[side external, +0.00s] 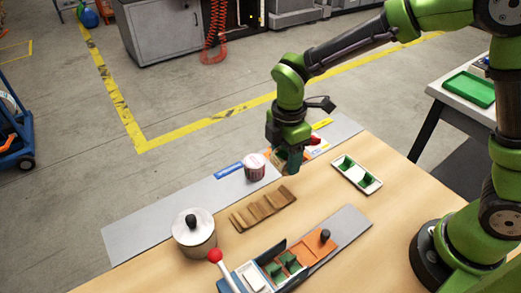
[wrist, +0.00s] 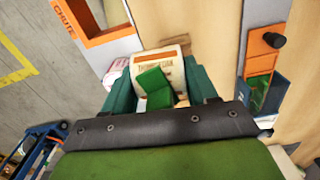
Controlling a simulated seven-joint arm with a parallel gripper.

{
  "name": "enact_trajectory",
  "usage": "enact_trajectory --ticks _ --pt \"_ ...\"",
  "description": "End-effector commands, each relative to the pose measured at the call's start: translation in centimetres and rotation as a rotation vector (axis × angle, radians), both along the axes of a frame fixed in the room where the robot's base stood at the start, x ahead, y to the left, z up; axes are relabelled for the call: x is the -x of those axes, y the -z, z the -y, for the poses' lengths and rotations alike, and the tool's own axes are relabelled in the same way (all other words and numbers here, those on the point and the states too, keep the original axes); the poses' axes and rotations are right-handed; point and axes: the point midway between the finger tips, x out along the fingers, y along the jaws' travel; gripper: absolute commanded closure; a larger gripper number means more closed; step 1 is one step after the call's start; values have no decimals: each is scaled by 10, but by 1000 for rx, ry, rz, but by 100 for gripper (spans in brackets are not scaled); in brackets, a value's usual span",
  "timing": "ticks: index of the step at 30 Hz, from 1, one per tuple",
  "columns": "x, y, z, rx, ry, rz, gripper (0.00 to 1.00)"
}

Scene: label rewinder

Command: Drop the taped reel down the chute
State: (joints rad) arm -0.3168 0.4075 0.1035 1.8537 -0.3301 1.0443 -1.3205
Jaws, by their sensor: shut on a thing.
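My gripper (side external: 285,165) is shut on a reel, low over the table. In the wrist view the reel (wrist: 174,58) lies between my teal fingers (wrist: 165,88). It has a cream face with brown print and a brown band. A green flat piece (wrist: 153,80) shows at it; I cannot tell whether this is tape. The orange-framed chute (wrist: 100,36), lettered CHUTE, lies up and left of the reel in the wrist view. The reel is apart from the chute opening.
A pink-and-white roll (side external: 254,167) stands left of my gripper. A wooden rack (side external: 264,209), a lidded pot (side external: 194,231) and a white tray with green pieces (side external: 344,167) are nearby. The rewinder (side external: 290,263), with a red-knobbed lever, stands at the front.

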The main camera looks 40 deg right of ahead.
Motion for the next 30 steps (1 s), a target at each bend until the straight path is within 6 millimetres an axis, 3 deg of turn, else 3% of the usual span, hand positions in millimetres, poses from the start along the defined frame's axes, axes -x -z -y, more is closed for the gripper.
enact_trajectory --ticks 6,12,22,30 --pt "-43 3 48 -2 38 1 57" --pt "-65 2 73 -3 8 5 57" --pt "-75 -3 78 -3 -82 11 57" --pt "-74 16 78 -3 -88 8 57"
